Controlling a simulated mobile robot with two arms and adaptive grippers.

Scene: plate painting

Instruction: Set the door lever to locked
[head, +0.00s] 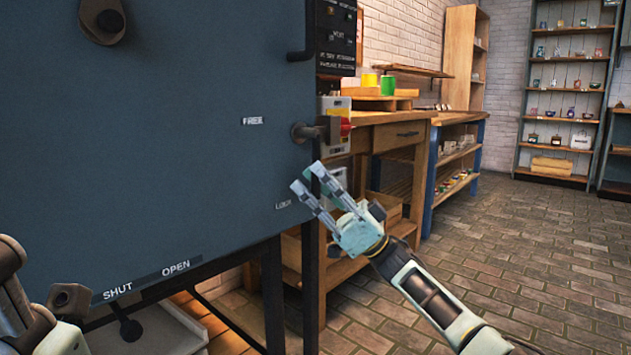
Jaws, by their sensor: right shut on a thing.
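The door lever (305,132) is a dark fitting at the right edge of the large blue-grey door (150,150). Its handle stands out from the door, level with a point between the FREE label (253,121) above and the LOCK label (284,205) below. My right gripper (309,178) comes in from the lower right. Its fingertips are just below the lever, apart from it in the picture, near the door's edge. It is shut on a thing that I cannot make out. Part of my left arm shows at the lower left; its fingers are not visible.
A SHUT/OPEN strip (148,280) with a dark knob (131,329) sits at the door's bottom. A red rotary switch (345,126) and a dark control panel (337,35) are right of the door. A wooden workbench (400,135) stands behind. The brick floor (530,250) at right is clear.

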